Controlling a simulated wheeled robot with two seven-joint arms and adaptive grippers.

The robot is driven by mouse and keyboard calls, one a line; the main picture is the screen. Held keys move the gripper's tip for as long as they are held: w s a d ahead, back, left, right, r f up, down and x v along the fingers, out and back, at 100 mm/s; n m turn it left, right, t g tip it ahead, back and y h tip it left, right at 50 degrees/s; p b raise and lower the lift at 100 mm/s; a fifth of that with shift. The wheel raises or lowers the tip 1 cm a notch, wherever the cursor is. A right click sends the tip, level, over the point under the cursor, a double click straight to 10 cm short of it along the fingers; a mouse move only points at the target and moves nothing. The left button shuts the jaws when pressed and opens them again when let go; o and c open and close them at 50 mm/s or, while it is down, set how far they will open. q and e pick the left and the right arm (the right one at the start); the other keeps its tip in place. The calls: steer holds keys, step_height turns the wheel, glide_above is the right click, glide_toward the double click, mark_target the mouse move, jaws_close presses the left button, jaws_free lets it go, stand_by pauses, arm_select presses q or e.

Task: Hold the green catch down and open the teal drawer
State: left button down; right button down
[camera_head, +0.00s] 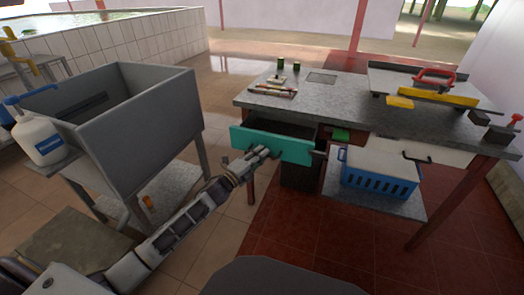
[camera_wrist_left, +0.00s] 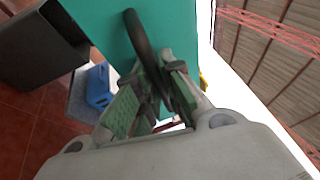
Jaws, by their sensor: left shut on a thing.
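The teal drawer (camera_head: 290,148) under the grey worktable is pulled part way out. Its dark inside shows behind the front panel. My left gripper (camera_head: 262,153) is at the drawer front. In the left wrist view its green-padded fingers (camera_wrist_left: 158,88) are shut on the black curved handle (camera_wrist_left: 137,38) of the teal front (camera_wrist_left: 175,25). The green catch (camera_head: 341,135) is on the table's front edge, right of the drawer. Nothing is seen pressing on it, and I cannot tell whether it is down. My right gripper is in neither view.
The worktable (camera_head: 345,100) carries small items and a sloped tray with a red-handled tool (camera_head: 434,76). A blue crate (camera_head: 380,180) sits on the lower shelf. A grey sink (camera_head: 135,125) and a white jug (camera_head: 38,138) stand left. Red floor (camera_head: 310,235) in front is clear.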

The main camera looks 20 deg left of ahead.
arm_select(q)
steer(key=shift+f, duration=0.1)
steer(key=c, duration=1.8)
jaws_free()
steer(key=shift+v, duration=5.9)
